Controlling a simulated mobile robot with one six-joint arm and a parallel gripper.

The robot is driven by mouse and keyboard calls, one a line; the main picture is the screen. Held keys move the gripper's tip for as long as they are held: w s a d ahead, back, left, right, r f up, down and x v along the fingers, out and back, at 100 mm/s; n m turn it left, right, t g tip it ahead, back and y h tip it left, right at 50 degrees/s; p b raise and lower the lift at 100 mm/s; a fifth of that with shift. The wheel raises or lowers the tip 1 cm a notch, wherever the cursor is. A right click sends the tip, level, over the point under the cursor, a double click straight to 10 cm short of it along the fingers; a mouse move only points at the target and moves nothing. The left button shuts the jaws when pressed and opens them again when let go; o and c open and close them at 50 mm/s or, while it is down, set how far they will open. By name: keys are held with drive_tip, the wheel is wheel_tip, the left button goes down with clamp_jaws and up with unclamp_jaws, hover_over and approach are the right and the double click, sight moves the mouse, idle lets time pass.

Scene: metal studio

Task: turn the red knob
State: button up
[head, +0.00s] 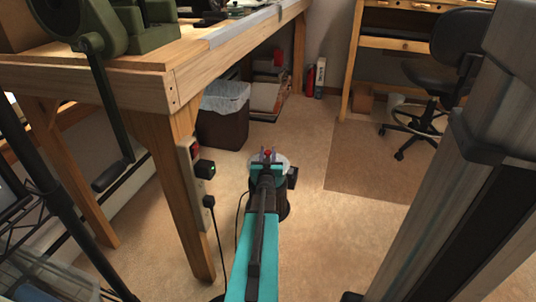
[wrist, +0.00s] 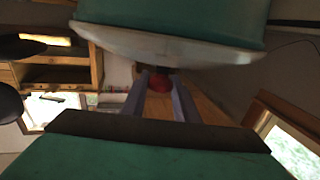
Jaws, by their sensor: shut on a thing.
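The red knob (head: 268,152) shows as a small red spot at the tips of my gripper (head: 267,157), in the middle of the head view. In the wrist view the red knob (wrist: 159,82) is a rounded red shape between the two grey fingers of my gripper (wrist: 159,88). The fingers are shut on it, one on each side. What the knob is mounted on is largely hidden, and its turn angle cannot be told.
A wooden workbench (head: 130,85) with a green crank machine (head: 140,25) stands at the left. A lined bin (head: 222,125) is under it. A power strip (head: 195,185) is on its leg. A black chair (head: 455,60) stands at the right. Carpet between is mostly clear.

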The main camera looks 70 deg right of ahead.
drive_tip(key=shift+d, duration=0.1)
drive_tip(key=o, duration=1.1)
drive_tip(key=shift+c, duration=0.2)
drive_tip(key=shift+a, duration=0.2)
drive_tip(key=p+v, duration=0.4)
drive_tip(key=v, duration=0.9)
drive_tip(key=shift+a+p, duration=0.25)
drive_tip(key=shift+p, duration=0.05)
drive_tip(key=shift+s, duration=0.15)
